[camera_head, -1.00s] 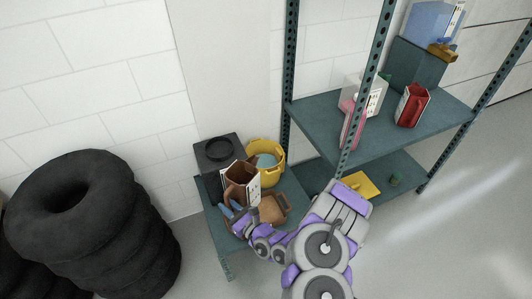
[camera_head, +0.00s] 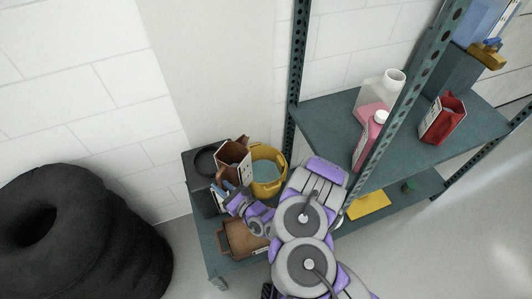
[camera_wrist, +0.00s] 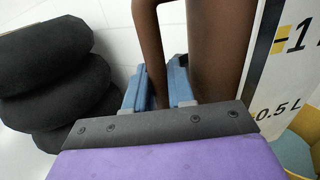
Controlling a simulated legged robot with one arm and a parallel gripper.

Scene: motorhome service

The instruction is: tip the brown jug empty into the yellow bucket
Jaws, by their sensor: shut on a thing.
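The brown jug (camera_head: 232,157) is at the lower shelf's left end, left of the yellow bucket (camera_head: 268,182), and looks raised with a slight tilt. My gripper (camera_head: 224,190) is shut on the jug's handle. In the wrist view the brown handle (camera_wrist: 150,45) passes between my blue fingers (camera_wrist: 155,88). The jug's white scale label (camera_wrist: 283,65) faces right there. The bucket shows bluish content in the head view; its edge also shows in the wrist view (camera_wrist: 307,125). The jug's inside contents cannot be made out.
A dark box with a round black ring (camera_head: 206,160) stands behind the jug. A brown tray (camera_head: 240,240) lies in front on the low surface. A shelf post (camera_head: 300,80) rises right of the bucket. Black tyres (camera_head: 85,235) are stacked at left.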

